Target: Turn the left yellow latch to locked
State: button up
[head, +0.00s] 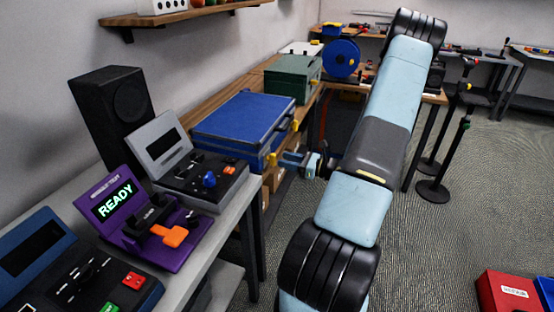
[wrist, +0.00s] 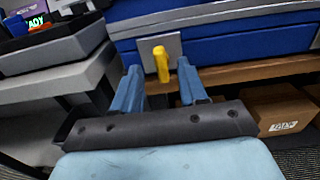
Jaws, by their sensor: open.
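The blue case (head: 240,115) stands on the wooden bench in the head view. Its left yellow latch (head: 271,159) is on the front face near the left end, and the right yellow latch (head: 295,125) is farther along. In the wrist view the left latch (wrist: 161,63) is a yellow lever on a grey plate (wrist: 147,46), close to upright and slightly tilted. My gripper (wrist: 158,70) is open, with one blue finger on each side of the lever and gaps on both sides. In the head view my gripper (head: 293,158) is just in front of this latch. Whether the fingers reach past the lever is unclear.
A grey table with a purple READY panel (head: 130,212) and a grey control box (head: 190,165) stands left of the case. A green case (head: 292,77) sits behind it. A cardboard box (wrist: 280,112) is below the bench.

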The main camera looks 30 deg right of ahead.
aim_at(273, 159)
jog(key=shift+x, duration=2)
grip_shut()
jog(key=shift+a, duration=0.1)
